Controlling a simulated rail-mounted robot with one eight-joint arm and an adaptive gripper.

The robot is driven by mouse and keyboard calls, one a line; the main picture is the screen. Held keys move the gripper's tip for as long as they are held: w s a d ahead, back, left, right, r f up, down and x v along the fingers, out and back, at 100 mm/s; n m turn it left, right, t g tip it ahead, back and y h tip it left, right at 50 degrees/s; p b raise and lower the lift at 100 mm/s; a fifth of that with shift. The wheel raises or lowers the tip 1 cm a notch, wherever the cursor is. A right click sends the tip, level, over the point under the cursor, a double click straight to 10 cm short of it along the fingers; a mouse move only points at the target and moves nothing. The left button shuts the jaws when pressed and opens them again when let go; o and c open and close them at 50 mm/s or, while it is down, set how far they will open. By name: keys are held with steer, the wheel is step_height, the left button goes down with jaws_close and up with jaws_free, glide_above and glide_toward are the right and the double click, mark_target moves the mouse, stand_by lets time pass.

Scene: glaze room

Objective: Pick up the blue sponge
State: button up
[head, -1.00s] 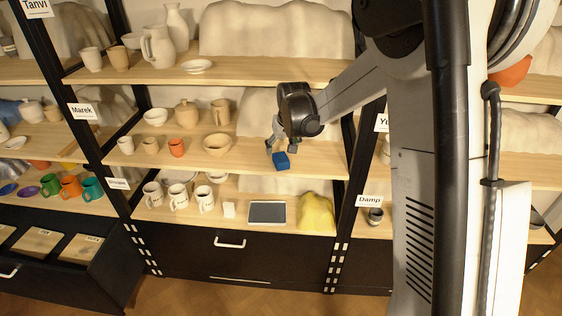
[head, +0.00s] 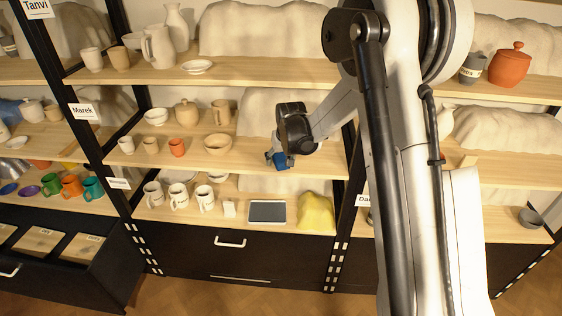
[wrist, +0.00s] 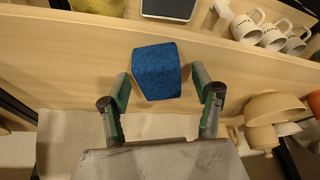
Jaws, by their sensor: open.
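The blue sponge (wrist: 157,72) lies on the wooden middle shelf, near its front edge, in the wrist view. It also shows in the head view (head: 281,160), partly covered by my gripper. My gripper (wrist: 165,84) is open, with one finger on the left of the sponge and one on the right. A narrow gap shows between each fingertip and the sponge. In the head view my gripper (head: 280,157) is over the right part of the middle shelf.
A beige bowl (head: 218,144) and an orange cup (head: 177,147) stand left of the sponge on the same shelf. The shelf below holds white mugs (head: 178,196), a tablet (head: 267,211) and a yellow cloth-like heap (head: 316,213). A black shelf post (head: 343,200) stands to the right.

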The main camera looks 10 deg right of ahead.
mark_target(277, 155)
steer(key=shift+c, duration=0.4)
steer(key=c, duration=1)
steer(key=shift+r, duration=0.1)
steer(key=shift+r, duration=0.45)
steer(key=r, duration=0.2)
steer(key=a+r, duration=0.1)
steer(key=shift+s+r, duration=0.2)
steer(key=shift+r, duration=0.15)
steer(key=s+a+r, duration=0.1)
steer(key=a+r, duration=0.1)
steer(key=a, duration=0.1)
steer(key=s+a+r, duration=0.1)
steer(key=a+r, duration=0.1)
steer(key=a, duration=0.1)
steer(key=s+a+r+b, duration=0.1)
steer(key=a+r, duration=0.1)
steer(key=a, duration=0.2)
steer(key=shift+s+r, duration=0.1)
steer(key=shift+r, duration=0.05)
